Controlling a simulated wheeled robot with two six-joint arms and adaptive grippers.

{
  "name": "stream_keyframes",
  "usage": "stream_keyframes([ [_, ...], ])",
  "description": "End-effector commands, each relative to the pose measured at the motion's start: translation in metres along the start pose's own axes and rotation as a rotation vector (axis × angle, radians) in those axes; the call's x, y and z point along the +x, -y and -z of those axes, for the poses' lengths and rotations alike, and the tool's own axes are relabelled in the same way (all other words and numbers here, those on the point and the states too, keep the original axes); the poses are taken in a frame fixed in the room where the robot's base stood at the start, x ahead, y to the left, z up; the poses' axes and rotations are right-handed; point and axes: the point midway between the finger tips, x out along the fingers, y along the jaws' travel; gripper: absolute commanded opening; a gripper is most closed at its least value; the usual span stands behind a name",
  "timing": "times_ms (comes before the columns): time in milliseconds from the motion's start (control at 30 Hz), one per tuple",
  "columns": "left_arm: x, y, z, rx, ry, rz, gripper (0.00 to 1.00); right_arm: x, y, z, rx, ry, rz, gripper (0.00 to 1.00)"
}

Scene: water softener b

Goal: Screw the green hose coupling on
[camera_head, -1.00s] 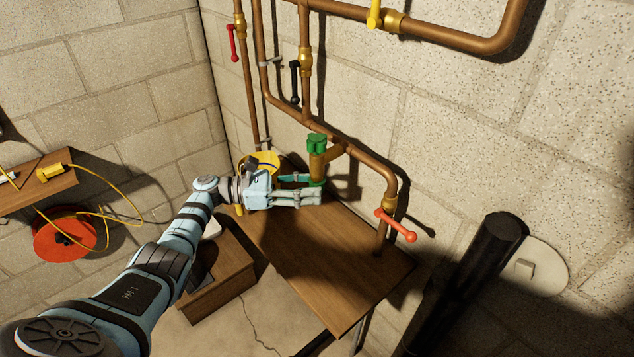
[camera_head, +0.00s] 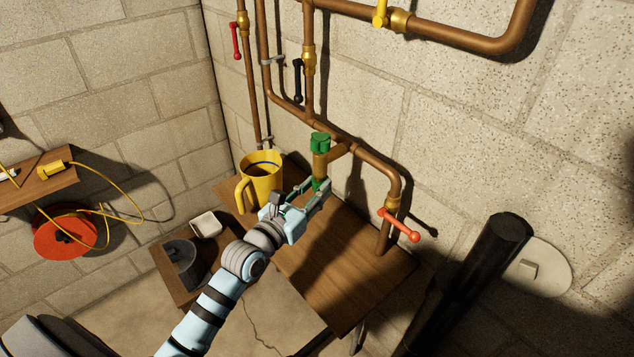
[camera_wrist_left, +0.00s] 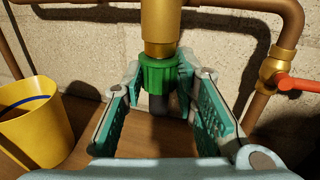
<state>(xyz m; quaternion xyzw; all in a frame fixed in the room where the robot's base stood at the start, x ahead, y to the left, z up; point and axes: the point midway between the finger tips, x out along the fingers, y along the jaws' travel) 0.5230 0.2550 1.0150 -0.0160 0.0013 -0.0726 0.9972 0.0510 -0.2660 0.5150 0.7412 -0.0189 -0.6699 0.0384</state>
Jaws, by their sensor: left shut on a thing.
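The green hose coupling (camera_wrist_left: 160,75) sits directly under the brass tap spout (camera_wrist_left: 160,22), lined up with it. I cannot tell how far its thread is engaged. A dark stub shows below the coupling. In the head view the coupling (camera_head: 317,184) is a small green patch, mostly covered by my gripper. The tap (camera_head: 320,165) has a green handle (camera_head: 320,142) on top and hangs from the copper pipe. My left gripper (camera_head: 314,193) reaches in from the front, its fingertips shut on both sides of the coupling. My right gripper is not in view.
A yellow mug (camera_head: 262,182) stands on the wooden table (camera_head: 360,275), close left of my gripper. A red-handled valve (camera_head: 398,225) is to the right. A black cylinder (camera_head: 480,270) stands at the right. The table's front is clear.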

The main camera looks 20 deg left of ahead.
Motion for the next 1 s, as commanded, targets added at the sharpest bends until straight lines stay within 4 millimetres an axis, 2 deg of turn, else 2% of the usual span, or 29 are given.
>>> stream_keyframes([
  [67, -0.0002, 0.0006, 0.0024, -0.007, -0.007, 0.000, 0.00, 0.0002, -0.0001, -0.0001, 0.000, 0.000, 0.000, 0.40],
  [100, -0.0002, 0.0005, 0.0025, -0.007, -0.007, 0.000, 0.31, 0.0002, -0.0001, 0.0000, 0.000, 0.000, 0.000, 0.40],
  [200, -0.0004, -0.0005, 0.0024, -0.006, -0.007, -0.001, 0.45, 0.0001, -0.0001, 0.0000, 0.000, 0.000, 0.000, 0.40],
  [800, -0.0008, -0.0029, 0.0086, -0.001, -0.006, 0.001, 0.45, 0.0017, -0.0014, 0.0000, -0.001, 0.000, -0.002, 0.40],
  [1000, -0.0008, -0.0077, 0.0103, 0.001, -0.018, 0.160, 0.45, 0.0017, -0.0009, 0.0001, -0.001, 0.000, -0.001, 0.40],
])
